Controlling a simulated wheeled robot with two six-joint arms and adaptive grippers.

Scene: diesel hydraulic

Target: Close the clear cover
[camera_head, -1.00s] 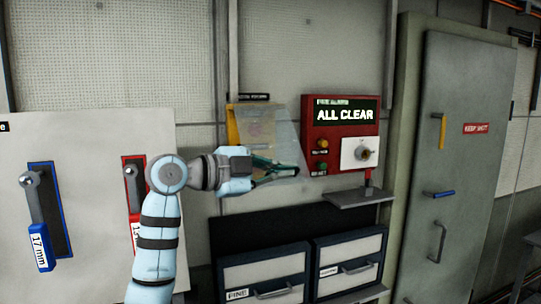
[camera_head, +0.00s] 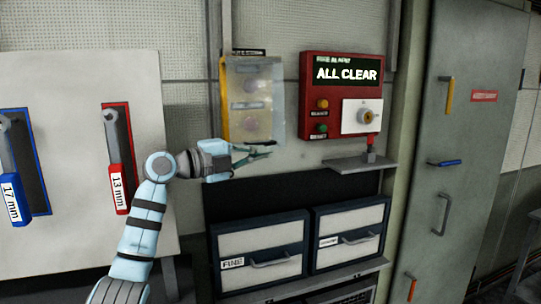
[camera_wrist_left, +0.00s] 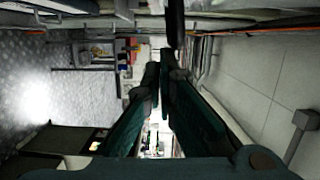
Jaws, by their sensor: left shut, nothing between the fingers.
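A yellow box (camera_head: 227,103) is mounted on the wall left of the red alarm panel. The clear cover (camera_head: 262,105) lies over the front of the box, and round buttons show through it. It looks flat against the box, but I cannot tell if a small gap is left. My left gripper (camera_head: 268,151) is just below the lower right part of the cover, pointing right, and looks apart from it. Its fingers are shut and empty; the left wrist view also shows the fingertips together (camera_wrist_left: 162,68). My right gripper is not in view.
A red alarm panel (camera_head: 313,97) reading ALL CLEAR is at right of the box, above a small grey shelf (camera_head: 358,163). Two drawers (camera_head: 262,241) are below. A white panel with blue and red levers (camera_head: 120,160) is at left. A grey door (camera_head: 465,130) is at far right.

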